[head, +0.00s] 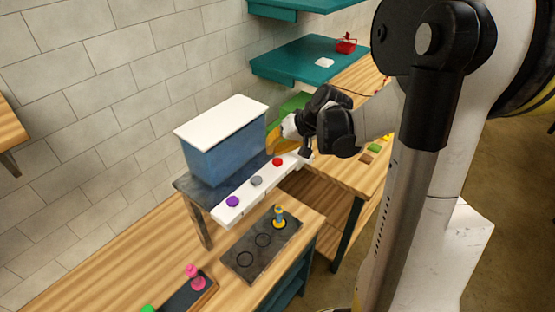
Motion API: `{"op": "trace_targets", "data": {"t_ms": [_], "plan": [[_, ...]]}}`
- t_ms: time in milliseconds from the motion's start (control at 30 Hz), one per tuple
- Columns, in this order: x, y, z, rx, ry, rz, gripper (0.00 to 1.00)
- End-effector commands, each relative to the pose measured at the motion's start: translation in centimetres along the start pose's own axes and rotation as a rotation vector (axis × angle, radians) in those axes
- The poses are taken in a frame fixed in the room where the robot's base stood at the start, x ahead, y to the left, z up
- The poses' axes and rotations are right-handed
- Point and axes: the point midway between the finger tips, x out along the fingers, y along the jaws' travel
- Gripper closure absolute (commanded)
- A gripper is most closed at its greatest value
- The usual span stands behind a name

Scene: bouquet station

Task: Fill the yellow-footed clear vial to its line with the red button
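The yellow-footed vial (279,216) stands upright on the dark ringed plate (242,262), at its back right end. Its upper part looks bluish; its line and fill level are too small to make out. The red button (277,161) is on the white strip (245,191) in front of the blue tank (225,150), along with a grey button (256,181) and a purple button (233,201). My gripper (304,151) is above the strip's right end, just right of the red button and apart from the vial. Its fingers are dark and small, so their opening is unclear.
A pink item (193,273) stands on a dark tray on the wooden counter (120,262) at the front. Small coloured pieces (374,147) lie on the right-hand table. Teal shelves (300,62) hang behind, one with a red basket (346,44).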

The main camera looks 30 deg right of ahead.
Motion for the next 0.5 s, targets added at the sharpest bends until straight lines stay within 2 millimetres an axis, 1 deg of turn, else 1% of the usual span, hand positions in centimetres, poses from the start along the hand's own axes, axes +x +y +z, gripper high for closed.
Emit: {"op": "trace_targets", "data": {"t_ms": [33, 300, 400, 500], "plan": [[-0.7, -0.3, -0.3, 0.0, 0.0, 0.0, 1.0], [-2.9, -1.5, -1.5, 0.0, 0.0, 0.0, 1.0], [-3.3, -1.8, -1.8, 0.0, 0.0, 0.0, 1.0], [-3.3, -1.8, -1.8, 0.0, 0.0, 0.0, 1.0]]}}
